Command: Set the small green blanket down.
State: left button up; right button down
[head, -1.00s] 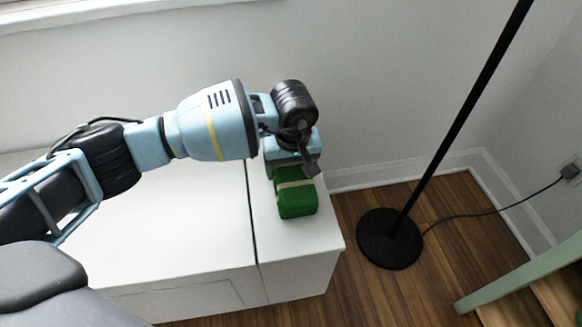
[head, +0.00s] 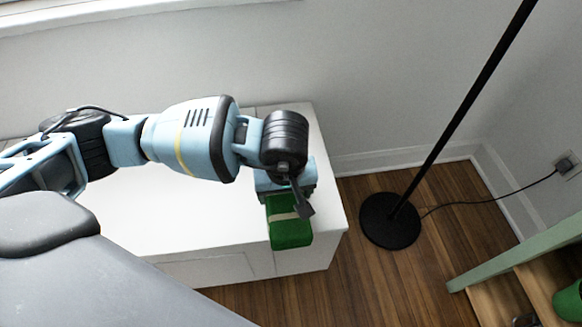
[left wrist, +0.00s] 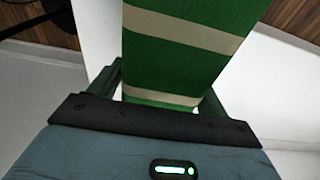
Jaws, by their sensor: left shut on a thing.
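The small green blanket (head: 290,232) is a folded green block with a pale band, at the front right end of the white cabinet (head: 215,235) in the head view. My left gripper (head: 287,195) is shut on it. In the left wrist view the blanket (left wrist: 190,65) shows pale stripes and sits between the fingers of the left gripper (left wrist: 165,85). I cannot tell whether the blanket touches the cabinet top or hangs just above it. My right gripper is not in view.
A black floor lamp (head: 391,220) stands on the wooden floor right of the cabinet, its cord running to a wall outlet (head: 566,164). A green-edged wooden piece (head: 520,252) is at the lower right. White wall lies behind the cabinet.

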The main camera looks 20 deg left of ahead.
pick_arm(q)
jog(key=shift+s+d+r, duration=0.1)
jog(key=shift+s+d, duration=0.1)
jog(key=shift+s, duration=0.75)
jog(key=a+r+m, duration=0.1)
jog(key=r, duration=0.1)
jog(key=a+r+m, duration=0.1)
jog(key=r, duration=0.2)
jog(key=a+r+m, duration=0.1)
jog(key=r, duration=0.1)
jog(key=shift+r, duration=0.2)
notch_tip(320, 180, up, 7)
jog(key=s+a+m, duration=0.2)
jog(key=m, duration=0.1)
jog(key=shift+s+a+m+h, duration=0.3)
jog(key=shift+m+h, duration=0.1)
jog(key=shift+a, duration=0.1)
